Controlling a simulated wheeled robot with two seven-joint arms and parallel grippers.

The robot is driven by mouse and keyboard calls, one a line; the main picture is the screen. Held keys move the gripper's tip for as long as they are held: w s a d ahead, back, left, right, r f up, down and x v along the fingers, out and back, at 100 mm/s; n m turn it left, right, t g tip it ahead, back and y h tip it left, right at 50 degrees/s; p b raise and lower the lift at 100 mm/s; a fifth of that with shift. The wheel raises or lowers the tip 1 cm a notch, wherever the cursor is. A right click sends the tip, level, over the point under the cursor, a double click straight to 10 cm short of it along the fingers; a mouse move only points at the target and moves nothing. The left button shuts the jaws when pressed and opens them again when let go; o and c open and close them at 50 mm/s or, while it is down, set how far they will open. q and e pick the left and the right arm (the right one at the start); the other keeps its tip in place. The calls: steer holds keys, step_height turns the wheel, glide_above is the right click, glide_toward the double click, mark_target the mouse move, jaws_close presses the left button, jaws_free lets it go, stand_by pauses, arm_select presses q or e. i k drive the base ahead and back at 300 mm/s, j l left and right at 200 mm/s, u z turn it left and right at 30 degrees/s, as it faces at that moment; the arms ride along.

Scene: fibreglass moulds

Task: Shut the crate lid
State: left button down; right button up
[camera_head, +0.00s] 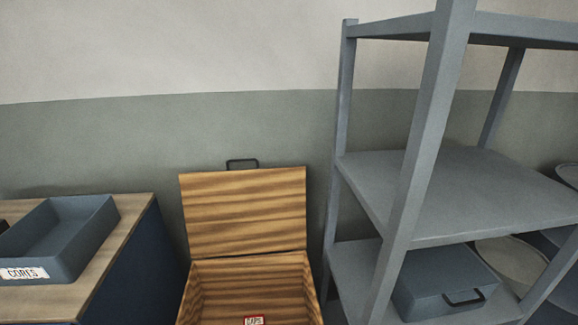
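A wooden crate (189,297) stands on the low middle of the head view, its front cut off by the bottom edge. Its striped wooden lid (243,212) is open and stands nearly upright at the back of the crate. A dark handle (242,163) shows at the lid's top edge. A small label with a red border (255,320) shows at the bottom of the view in front of the crate's inside. Neither of my grippers is in view.
A grey metal shelf unit (402,185) stands close on the right, holding a grey-blue case (445,281) with a dark handle. On the left, a blue cabinet with a wooden top (128,215) carries a grey-blue tray (62,231) labelled CORES. A wall is behind.

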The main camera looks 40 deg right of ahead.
mark_target(228, 212)
steer(key=z, duration=0.85)
